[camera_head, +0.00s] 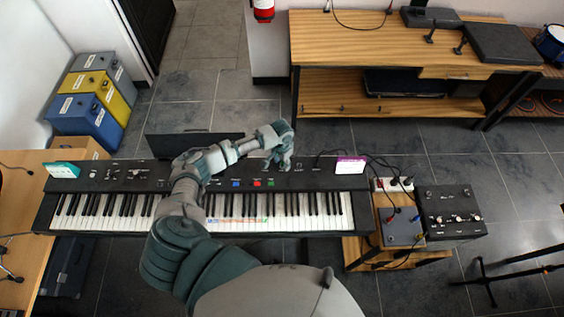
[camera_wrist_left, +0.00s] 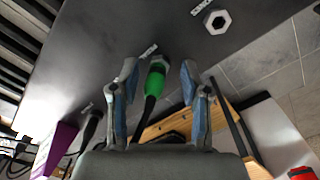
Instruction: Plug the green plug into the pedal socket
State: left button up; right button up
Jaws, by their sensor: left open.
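The green plug (camera_wrist_left: 156,81) with its black cable shows in the left wrist view, against the dark keyboard panel beside a small white label (camera_wrist_left: 149,50). My left gripper (camera_wrist_left: 158,72) is open, its fingers either side of the green plug, with gaps visible. In the head view my left gripper (camera_head: 281,157) is over the keyboard's back edge, and the plug is hidden. A hexagonal socket (camera_wrist_left: 218,22) with a dark hole sits on the panel up and right of the plug, near another label. I cannot read the labels or tell how deep the plug sits.
The keyboard (camera_head: 110,173) spans the middle. A purple-edged card (camera_head: 350,165) stands at its right end, near tangled cables, a power strip (camera_head: 393,184) and pedal boxes (camera_head: 452,212). A second black plug (camera_wrist_left: 91,125) shows left of my gripper. A wooden desk (camera_head: 370,50) stands behind.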

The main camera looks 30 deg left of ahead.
pick_arm(q)
notch_tip(320, 180, up, 12)
dwell(0.4)
jog(key=shift+a+f, duration=0.1)
jog(key=shift+f, duration=0.05)
